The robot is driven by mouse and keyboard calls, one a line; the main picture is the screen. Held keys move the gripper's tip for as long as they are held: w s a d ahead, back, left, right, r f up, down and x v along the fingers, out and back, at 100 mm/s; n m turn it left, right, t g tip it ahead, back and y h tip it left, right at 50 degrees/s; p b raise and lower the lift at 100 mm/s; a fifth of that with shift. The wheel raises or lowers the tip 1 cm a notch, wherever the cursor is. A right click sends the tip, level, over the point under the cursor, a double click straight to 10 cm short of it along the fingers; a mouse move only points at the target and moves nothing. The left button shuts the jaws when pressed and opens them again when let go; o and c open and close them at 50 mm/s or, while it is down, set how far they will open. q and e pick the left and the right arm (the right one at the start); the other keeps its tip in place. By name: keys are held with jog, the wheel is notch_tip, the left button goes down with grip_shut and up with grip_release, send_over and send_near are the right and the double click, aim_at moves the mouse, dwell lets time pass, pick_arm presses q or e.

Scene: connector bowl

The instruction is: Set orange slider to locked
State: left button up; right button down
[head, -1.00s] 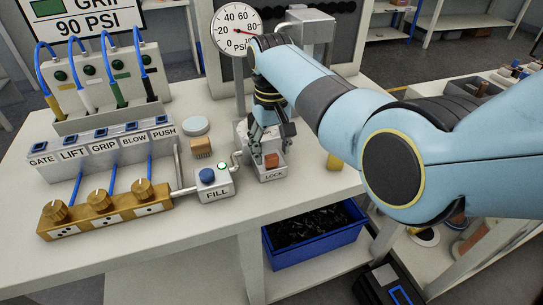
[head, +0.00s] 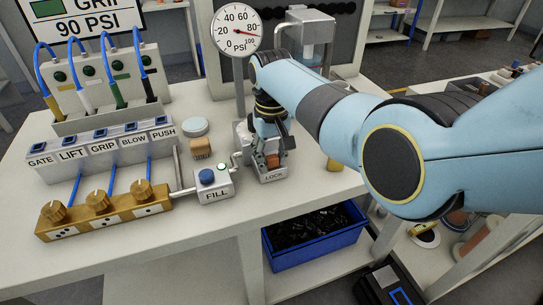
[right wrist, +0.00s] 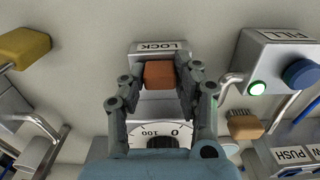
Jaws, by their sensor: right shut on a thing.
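The orange slider (head: 272,162) is a small block on a grey metal housing (head: 262,175) with a LOCK label on its near face. In the right wrist view the orange slider (right wrist: 160,75) sits close to the LOCK label (right wrist: 160,47). My right gripper (head: 268,155) points down over the housing, and in the right wrist view its fingers (right wrist: 164,79) are shut on the slider's two sides. The fingers partly hide the slider in the head view. My left gripper is not in view.
The FILL box (head: 214,187) with a blue button stands just left of the housing, joined by pipes. The pressure gauge (head: 237,30) rises behind it. A yellow block (head: 334,164) lies to the right. A blue bin (head: 312,247) is below the table edge.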

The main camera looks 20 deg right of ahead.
jog(key=shift+w+f+b, duration=0.2)
jog(key=shift+w+b, duration=0.7)
jog(key=shift+b, duration=0.25)
jog(key=shift+w+b, duration=0.3)
jog(key=shift+w, duration=0.05)
jog(key=shift+r, duration=0.3)
jog(key=c, duration=1)
grip_release()
jog(key=shift+w, duration=0.15)
jog(key=shift+o, duration=0.2)
